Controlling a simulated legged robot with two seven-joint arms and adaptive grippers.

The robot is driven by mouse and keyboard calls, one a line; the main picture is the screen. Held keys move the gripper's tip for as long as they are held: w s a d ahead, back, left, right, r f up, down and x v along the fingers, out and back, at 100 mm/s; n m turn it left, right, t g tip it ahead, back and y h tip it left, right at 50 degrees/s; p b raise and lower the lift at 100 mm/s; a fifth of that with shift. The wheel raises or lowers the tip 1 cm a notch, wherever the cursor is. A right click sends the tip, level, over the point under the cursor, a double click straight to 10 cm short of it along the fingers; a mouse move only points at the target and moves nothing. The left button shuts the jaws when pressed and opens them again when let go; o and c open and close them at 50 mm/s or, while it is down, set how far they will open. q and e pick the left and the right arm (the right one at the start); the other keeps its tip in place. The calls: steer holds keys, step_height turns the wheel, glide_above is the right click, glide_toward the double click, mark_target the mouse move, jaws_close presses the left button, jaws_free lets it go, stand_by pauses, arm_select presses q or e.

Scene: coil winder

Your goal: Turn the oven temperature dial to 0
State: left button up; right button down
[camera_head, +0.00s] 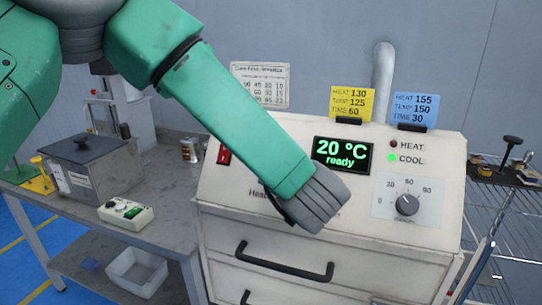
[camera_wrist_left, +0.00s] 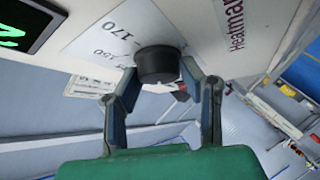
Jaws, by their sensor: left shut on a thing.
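The white oven (camera_head: 425,265) fills the right of the head view; its display (camera_head: 342,153) reads 20 °C ready, and the green COOL lamp is lit. In the left wrist view the black temperature dial (camera_wrist_left: 158,63) sits on a pale scale plate with 170 and 150 legible. My left gripper (camera_wrist_left: 160,78) has a finger on each side of this dial and is shut on it. The dial's pointer cannot be made out. In the head view my left forearm and wrist hide the dial and the fingers. My right gripper is in neither view.
A second grey dial (camera_head: 406,204), marked 0 to 90, is at the right of the panel. Below are drawers with black handles (camera_head: 285,262). Yellow (camera_head: 352,103) and blue (camera_head: 415,107) cards stand on top. A grey workbench (camera_head: 165,225) is left and a wire shelf (camera_head: 510,215) right.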

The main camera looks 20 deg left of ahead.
arm_select(q)
steer(key=n+g+p, duration=0.3)
steer(key=n, duration=0.1)
steer(key=shift+d, duration=0.1)
steer(key=shift+n+g+p, duration=0.8)
steer(key=shift+n+p, duration=0.1)
steer(key=shift+n, duration=0.5)
steer(key=shift+f, duration=0.1)
steer(key=o, duration=1.1)
steer(key=shift+w, duration=0.1)
steer(key=shift+o, duration=0.2)
